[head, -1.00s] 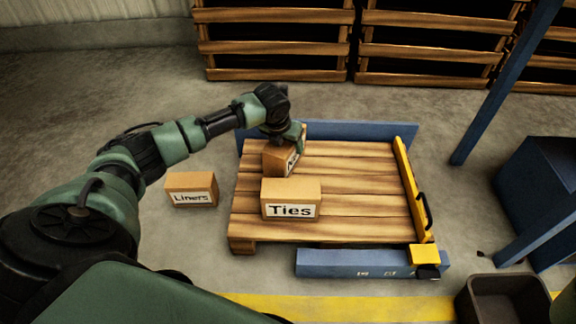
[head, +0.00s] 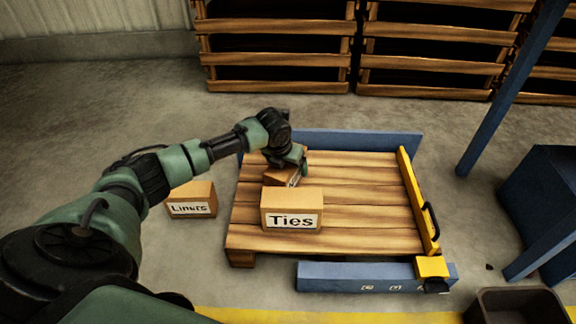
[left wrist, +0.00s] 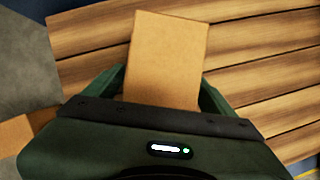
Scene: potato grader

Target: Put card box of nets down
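The card box of nets (head: 281,176) is a small brown carton with a white label, partly hidden by my gripper and by the Ties box. My left gripper (head: 289,162) is over it from above. In the left wrist view the plain top of the box (left wrist: 165,60) lies between the two fingers of my left gripper (left wrist: 163,88), which are closed on its sides. The box is over the back left part of the wooden pallet (head: 365,200). I cannot tell whether its underside touches the boards. My right gripper is not in view.
A Ties box (head: 291,209) stands on the pallet just in front. A Liners box (head: 191,200) is on the floor left of the pallet. A blue frame (head: 375,276) and a yellow rail (head: 418,202) border the pallet. The pallet's middle and right are clear.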

